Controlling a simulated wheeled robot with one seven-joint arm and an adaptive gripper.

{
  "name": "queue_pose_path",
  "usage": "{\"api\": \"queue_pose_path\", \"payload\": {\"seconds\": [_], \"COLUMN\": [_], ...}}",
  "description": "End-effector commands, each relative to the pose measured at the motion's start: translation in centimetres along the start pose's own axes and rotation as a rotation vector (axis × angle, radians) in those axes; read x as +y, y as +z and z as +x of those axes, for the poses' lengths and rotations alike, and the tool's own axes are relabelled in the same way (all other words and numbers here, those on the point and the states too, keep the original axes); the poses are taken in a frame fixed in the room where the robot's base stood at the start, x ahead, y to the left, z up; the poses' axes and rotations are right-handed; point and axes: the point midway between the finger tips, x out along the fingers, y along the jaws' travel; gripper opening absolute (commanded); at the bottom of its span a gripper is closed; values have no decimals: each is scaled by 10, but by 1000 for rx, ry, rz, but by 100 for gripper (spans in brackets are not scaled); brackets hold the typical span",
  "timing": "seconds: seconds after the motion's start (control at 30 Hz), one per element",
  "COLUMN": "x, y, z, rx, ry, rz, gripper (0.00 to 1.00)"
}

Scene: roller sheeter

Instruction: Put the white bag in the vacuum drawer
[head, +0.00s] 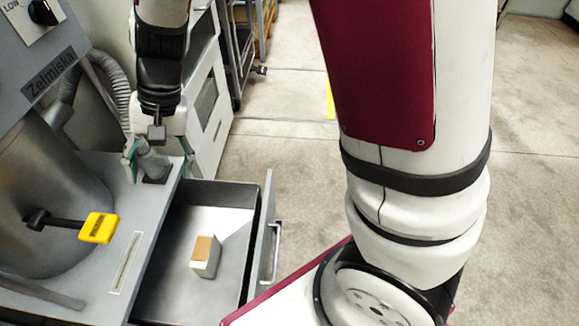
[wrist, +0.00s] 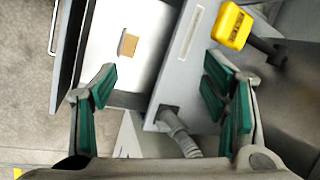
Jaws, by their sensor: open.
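The white bag (head: 206,262), a small upright block shape with a brown top face (head: 206,248), stands inside the vacuum drawer (head: 170,288). The drawer is pulled out, and the bag touches none of its walls. In the wrist view the bag's brown face (wrist: 128,45) shows over the pale drawer floor (wrist: 152,20). My gripper (head: 158,158) is open and empty, above the machine's top near the drawer's back end and apart from the bag. Its green-padded fingers (wrist: 163,95) are spread wide in the wrist view.
The grey machine (head: 60,100) stands at the left, with a yellow-ended lever (head: 98,228) and a corrugated hose (head: 112,85) close to my gripper. The drawer's handle (head: 277,252) faces right. A white cabinet (head: 207,95) stands behind. The floor (head: 270,150) to the right is clear.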

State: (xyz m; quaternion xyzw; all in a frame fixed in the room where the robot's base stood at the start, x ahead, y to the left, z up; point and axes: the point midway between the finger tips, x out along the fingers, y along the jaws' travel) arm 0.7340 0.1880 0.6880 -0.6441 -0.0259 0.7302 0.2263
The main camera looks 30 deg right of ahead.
Motion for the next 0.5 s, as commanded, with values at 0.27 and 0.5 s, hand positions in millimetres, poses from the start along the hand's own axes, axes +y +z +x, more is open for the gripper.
{"api": "queue_pose_path", "payload": {"seconds": [0.27,0.5], "x": [51,115], "y": [74,142], "z": [-100,-148], "rx": [27,73], "ry": [36,143], "rz": [-147,-232], "gripper": [68,68]}}
